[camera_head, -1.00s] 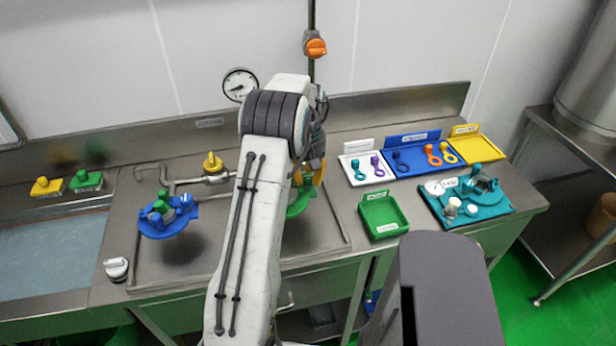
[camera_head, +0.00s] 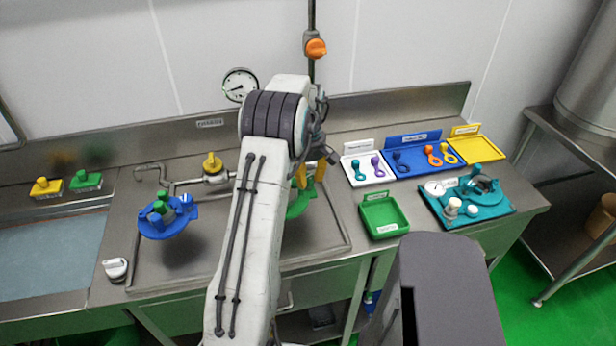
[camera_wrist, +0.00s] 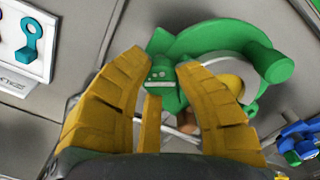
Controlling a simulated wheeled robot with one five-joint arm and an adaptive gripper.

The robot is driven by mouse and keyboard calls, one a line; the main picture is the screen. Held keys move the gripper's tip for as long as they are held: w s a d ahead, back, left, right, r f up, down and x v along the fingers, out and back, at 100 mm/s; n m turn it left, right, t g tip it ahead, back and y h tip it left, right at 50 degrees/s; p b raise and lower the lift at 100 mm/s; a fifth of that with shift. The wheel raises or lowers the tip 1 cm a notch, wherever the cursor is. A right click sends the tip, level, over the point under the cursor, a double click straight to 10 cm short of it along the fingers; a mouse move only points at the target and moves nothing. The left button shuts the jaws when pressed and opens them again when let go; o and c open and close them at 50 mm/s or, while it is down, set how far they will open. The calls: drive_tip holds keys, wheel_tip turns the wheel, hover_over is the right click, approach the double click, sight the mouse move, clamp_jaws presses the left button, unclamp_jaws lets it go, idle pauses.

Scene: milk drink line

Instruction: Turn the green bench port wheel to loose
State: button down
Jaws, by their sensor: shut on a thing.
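The green bench port (camera_head: 298,207) sits on the sink drainboard, mostly hidden behind my arm in the head view. In the wrist view, its green wheel (camera_wrist: 225,38) curves around a pale centre, with a round knob at its right end. My gripper (camera_wrist: 162,65) has its yellow fingers on either side of a green block at the left end of the wheel, and is shut on it. In the head view, the yellow fingers of my gripper (camera_head: 311,177) reach down onto the port. The exact finger contact is partly hidden.
A blue port (camera_head: 168,222) stands to the left, near a yellow-handled valve (camera_head: 212,163). A green tray (camera_head: 384,214) is just right of the port. White (camera_head: 352,178), blue and yellow trays lie behind, with a teal fixture (camera_head: 490,205) at the right.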

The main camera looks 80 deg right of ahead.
sight(307, 177)
drive_tip(key=shift+a+f, duration=0.1)
idle(0.3)
drive_tip(key=c, duration=0.9)
unclamp_jaws()
wheel_tip(307, 177, up, 12)
drive_tip(key=shift+r, duration=0.1)
idle(0.5)
